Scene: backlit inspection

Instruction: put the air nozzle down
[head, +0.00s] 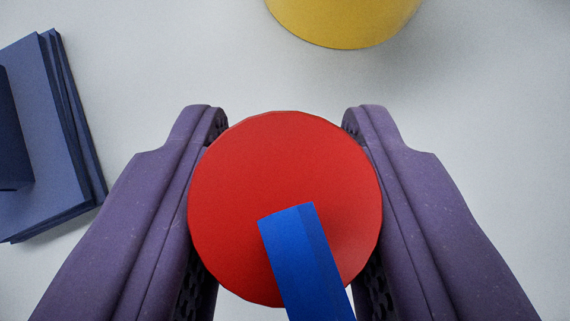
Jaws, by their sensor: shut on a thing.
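The air nozzle (245,170) shows as a red round face with a blue bar (300,255) across its lower part, running off the bottom of the picture. My gripper (285,190) has its two purple fingers on the left and right sides of the red round part and is shut on it. The underside of the nozzle is hidden, so I cannot tell whether it touches the pale surface (470,150) below.
A yellow round object (345,18) is ahead at the top edge, partly cut off. A dark blue stepped block (50,140) is at the left edge. The pale surface is clear to the right and between these objects.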

